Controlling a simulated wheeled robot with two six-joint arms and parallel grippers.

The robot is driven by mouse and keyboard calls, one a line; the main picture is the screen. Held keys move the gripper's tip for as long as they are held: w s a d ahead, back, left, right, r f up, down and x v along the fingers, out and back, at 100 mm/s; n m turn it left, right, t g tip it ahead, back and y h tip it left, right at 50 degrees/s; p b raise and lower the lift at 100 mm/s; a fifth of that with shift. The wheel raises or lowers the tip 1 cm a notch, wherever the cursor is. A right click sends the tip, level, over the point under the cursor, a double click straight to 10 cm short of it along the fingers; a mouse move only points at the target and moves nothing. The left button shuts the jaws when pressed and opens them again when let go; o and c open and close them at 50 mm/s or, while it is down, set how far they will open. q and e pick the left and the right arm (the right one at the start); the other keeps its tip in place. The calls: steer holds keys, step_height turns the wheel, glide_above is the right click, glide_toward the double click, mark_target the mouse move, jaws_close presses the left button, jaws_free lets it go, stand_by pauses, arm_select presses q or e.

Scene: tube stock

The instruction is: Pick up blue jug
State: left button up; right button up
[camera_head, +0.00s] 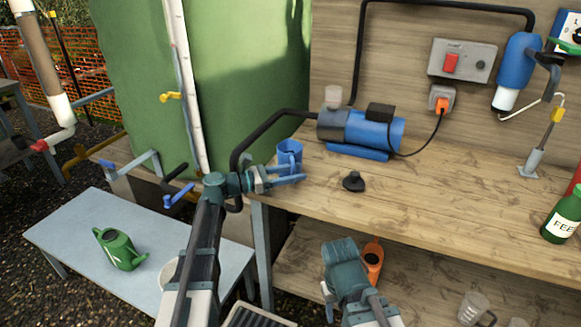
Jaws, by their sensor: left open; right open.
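The blue jug (290,150) stands upright near the left end of the wooden bench, beside the green tank. My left gripper (303,175) is at the jug, with its fingers pointing right across the jug's lower part. It is open; the fingers hide the jug's base, and I cannot tell whether they touch it. My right gripper (342,254) is low in front of the bench, near the lower shelf and apart from the jug. Its fingers are hard to make out from this angle.
A blue pump (375,130) with a black hose stands behind the jug. A small black part (353,182) lies to its right. An orange can (373,259) is on the lower shelf. The bench's middle is clear.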

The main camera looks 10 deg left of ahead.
arm_select(q)
jaws_close()
stand_by(1.3)
